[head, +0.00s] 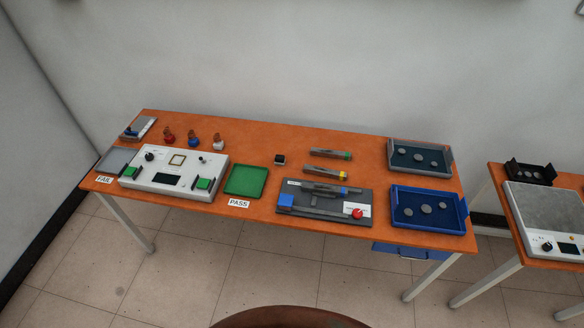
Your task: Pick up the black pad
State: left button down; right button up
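A small dark block (280,159) sits near the middle of the orange table (290,136), behind the green tray and left of two grey tools. It is the most likely black pad, but it is too small to be sure. A black open holder (530,173) with round grey pieces stands on the right table; I cannot tell whether it includes a pad. Neither of my grippers is in view.
A white device (176,173), a green tray (246,180) and a grey fixture (318,208) with a red knob line the front. Blue tray (394,222) and grey tray (421,143) hold discs at right. Several small bottles (193,139) stand at back left.

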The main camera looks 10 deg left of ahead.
aim_at(280, 159)
jog(key=u, duration=1.6)
jog(key=i, duration=1.9)
jog(key=z, duration=2.2)
